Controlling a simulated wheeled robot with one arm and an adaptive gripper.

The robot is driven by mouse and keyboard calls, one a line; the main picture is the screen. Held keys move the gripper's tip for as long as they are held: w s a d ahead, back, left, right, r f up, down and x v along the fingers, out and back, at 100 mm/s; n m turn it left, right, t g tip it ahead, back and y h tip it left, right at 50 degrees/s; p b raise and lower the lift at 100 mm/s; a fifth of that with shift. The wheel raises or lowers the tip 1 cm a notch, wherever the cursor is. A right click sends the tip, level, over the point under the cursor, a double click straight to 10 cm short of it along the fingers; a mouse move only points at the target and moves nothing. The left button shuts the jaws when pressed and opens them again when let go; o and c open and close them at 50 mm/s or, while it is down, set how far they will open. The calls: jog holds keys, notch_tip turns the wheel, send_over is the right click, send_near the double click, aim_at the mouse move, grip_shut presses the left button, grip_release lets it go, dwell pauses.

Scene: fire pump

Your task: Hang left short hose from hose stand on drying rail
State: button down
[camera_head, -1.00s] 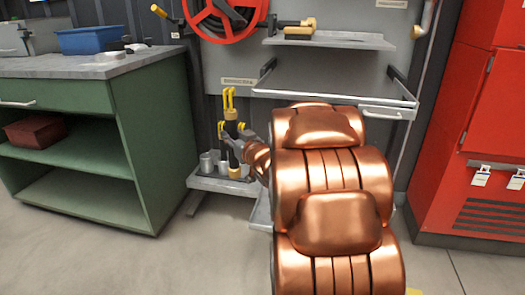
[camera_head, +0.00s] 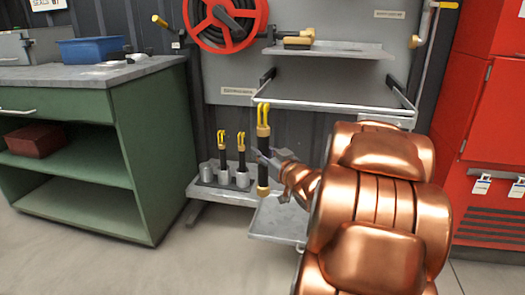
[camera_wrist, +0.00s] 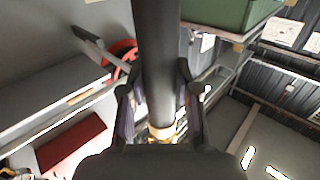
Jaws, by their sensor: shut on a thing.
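My gripper (camera_head: 272,157) is shut on a short black hose (camera_head: 263,148) with a yellow hooked top and a brass-coloured lower end. The hose hangs upright, clear of the stand and to its right. In the wrist view the dark hose (camera_wrist: 157,50) runs between my two fingers (camera_wrist: 160,100). The hose stand (camera_head: 213,190) is a low grey base with several grey cups. Two similar hoses stand in it, a left one (camera_head: 222,147) and a right one (camera_head: 242,155). The drying rail (camera_head: 335,105) is a pale bar frame on the wall. The held hose's top appears just below its front left corner.
A grey low tray (camera_head: 278,222) lies below the held hose. A green workbench (camera_head: 150,150) stands at the left and a red cabinet (camera_head: 490,120) at the right. A shelf (camera_head: 335,50) and a red hose reel (camera_head: 225,42) are above.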

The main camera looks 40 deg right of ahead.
jog(key=shift+w+d+r+p, duration=0.1)
jog(key=shift+w+d+p, duration=0.3)
jog(key=shift+p, duration=1.2)
jog(key=shift+w+d+r+p, duration=0.15)
jog(key=shift+d+p, duration=0.4)
jog(key=shift+p, duration=1)
jog(key=w+d+f+p, duration=0.1)
jog(key=w+d+f, duration=0.1)
jog(key=w+d, duration=0.5)
jog(key=shift+w+d+p, duration=0.3)
jog(key=shift+d+p, duration=0.1)
jog(key=shift+d, duration=1.45)
jog(key=shift+f, duration=0.15)
jog(key=c, duration=0.8)
grip_release()
jog(key=shift+o, duration=0.2)
